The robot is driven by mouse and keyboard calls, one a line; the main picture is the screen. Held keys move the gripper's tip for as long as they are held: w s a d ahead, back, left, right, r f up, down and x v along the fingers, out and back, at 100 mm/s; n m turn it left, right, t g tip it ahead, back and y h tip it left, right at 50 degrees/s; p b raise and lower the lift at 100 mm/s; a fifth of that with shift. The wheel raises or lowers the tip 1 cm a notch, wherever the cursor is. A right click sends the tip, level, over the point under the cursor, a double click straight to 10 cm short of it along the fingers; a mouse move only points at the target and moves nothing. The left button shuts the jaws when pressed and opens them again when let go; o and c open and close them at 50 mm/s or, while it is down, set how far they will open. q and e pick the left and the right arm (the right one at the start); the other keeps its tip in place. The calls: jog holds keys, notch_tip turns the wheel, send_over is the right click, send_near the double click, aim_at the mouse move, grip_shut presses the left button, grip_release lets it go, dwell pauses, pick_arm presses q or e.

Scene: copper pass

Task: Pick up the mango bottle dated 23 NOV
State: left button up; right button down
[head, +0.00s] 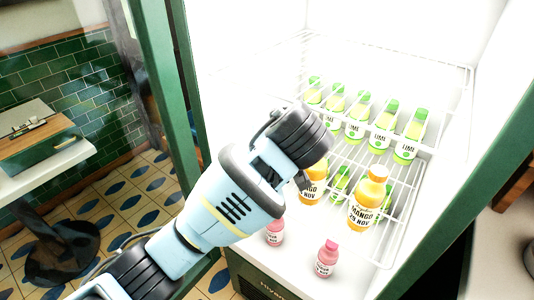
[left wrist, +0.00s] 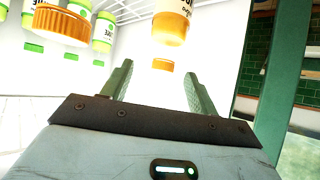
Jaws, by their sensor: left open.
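In the head view, a mango bottle (head: 313,192) with an orange body stands on the lower wire shelf of the fridge. Its label shows NOV, but my wrist hides its top and part of the date. A second mango bottle (head: 366,205), orange-capped, stands to its right; its label seems to read 25 NOV. My left gripper (left wrist: 158,80) is open and empty; its fingers are mostly hidden in the head view. In the left wrist view, an orange bottle (left wrist: 172,24) with a white label appears ahead, beyond the fingertips.
Several green lime bottles (head: 356,122) stand in a row on the upper wire shelf. Two pink bottles stand low, one (head: 326,260) at the front and one (head: 275,234) by my arm. The green fridge frame (head: 165,85) rises close on the left.

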pick_arm(q)
jog(key=shift+a+x, duration=0.2)
jog(key=shift+x, duration=1.7)
jog(key=shift+a+x, duration=0.2)
jog(key=shift+x, duration=1.65)
jog(key=shift+c, duration=0.5)
jog(key=shift+r, duration=0.1)
grip_shut()
